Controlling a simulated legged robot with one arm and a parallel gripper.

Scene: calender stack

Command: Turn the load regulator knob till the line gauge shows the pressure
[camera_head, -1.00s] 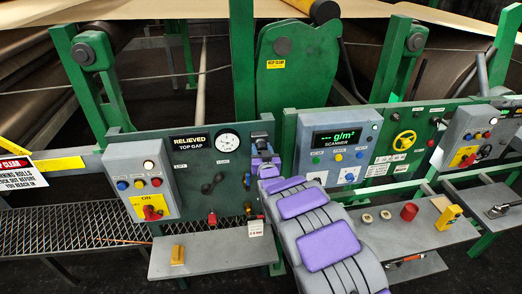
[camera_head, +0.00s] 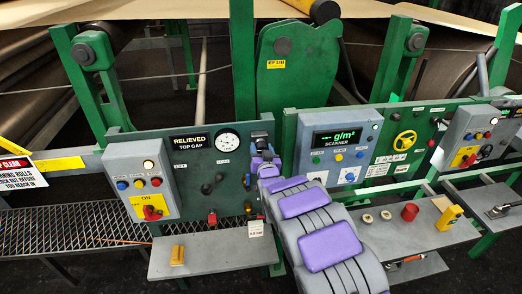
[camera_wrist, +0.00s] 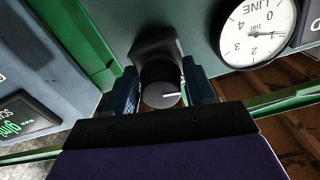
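The load regulator knob (camera_wrist: 160,85) is a dark round knob with a white pointer line, which points right in the wrist view. My gripper (camera_wrist: 162,92) has one finger on each side of the knob, and both appear to press against it. The line gauge (camera_wrist: 257,32) is a white round dial marked LINE and bar; its needle points right in the wrist view. In the head view the gauge (camera_head: 228,140) is left of my gripper (camera_head: 263,145), on the green panel. There my gripper hides the knob, and the needle is too small to read.
A RELIEVED / TOP GAP display (camera_head: 190,142) and a grey switch box (camera_head: 142,180) are to the left. A grey scanner box (camera_head: 338,147) stands close on the right. A shelf (camera_head: 220,255) with a yellow block (camera_head: 177,255) is below.

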